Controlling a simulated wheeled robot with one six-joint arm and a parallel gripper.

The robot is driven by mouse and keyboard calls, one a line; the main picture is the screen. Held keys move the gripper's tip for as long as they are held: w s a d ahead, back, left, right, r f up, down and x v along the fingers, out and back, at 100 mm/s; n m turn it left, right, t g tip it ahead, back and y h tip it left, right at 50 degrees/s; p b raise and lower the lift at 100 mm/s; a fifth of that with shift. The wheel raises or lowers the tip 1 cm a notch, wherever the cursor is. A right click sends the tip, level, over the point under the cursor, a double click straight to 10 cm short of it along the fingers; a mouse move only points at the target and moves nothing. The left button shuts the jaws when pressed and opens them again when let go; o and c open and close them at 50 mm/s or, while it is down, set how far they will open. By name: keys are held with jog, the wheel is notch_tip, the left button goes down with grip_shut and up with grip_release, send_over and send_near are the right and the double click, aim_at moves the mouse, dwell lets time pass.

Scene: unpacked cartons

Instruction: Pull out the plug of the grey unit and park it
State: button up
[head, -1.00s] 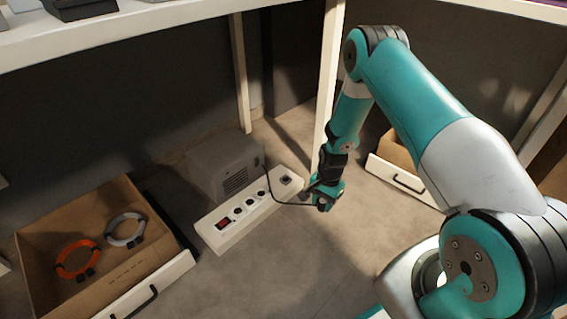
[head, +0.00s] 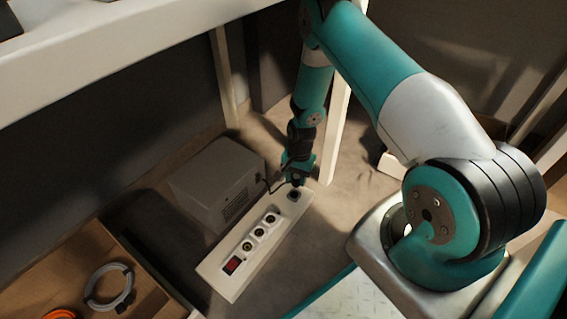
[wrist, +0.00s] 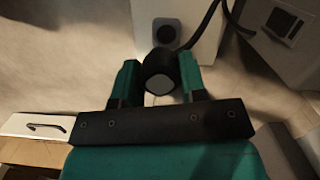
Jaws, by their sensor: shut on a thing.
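The grey unit (head: 215,182), a box with a slotted vent, stands on the floor behind the white power strip (head: 226,281). The strip has a red switch (head: 232,265), a row of round sockets and a separate grey holder (head: 294,195) at its far end. My gripper (head: 296,180) is just beside that end. In the wrist view its teal fingers are shut on a dark round plug (wrist: 159,78). The plug is out of the sockets. The grey holder (wrist: 167,31) shows empty just beyond it. A black cord (head: 263,186) runs between the unit and the gripper.
An open carton (head: 65,262) at the lower left holds a grey cable ring (head: 108,288) and an orange one (head: 62,314). A white shelf (head: 100,60) hangs above, and its post (head: 337,130) stands close behind my gripper. Floor right of the strip is clear.

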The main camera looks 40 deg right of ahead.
jog(key=shift+w+f, duration=0.15)
jog(key=shift+w, duration=0.25)
notch_tip(320, 180, down, 5)
jog(key=b, duration=0.5)
jog(key=shift+f, duration=0.15)
jog(key=shift+p, duration=0.4)
dwell(0.7)
jog(key=shift+f, duration=0.6)
dwell(1.8)
jog(key=o, duration=1.2)
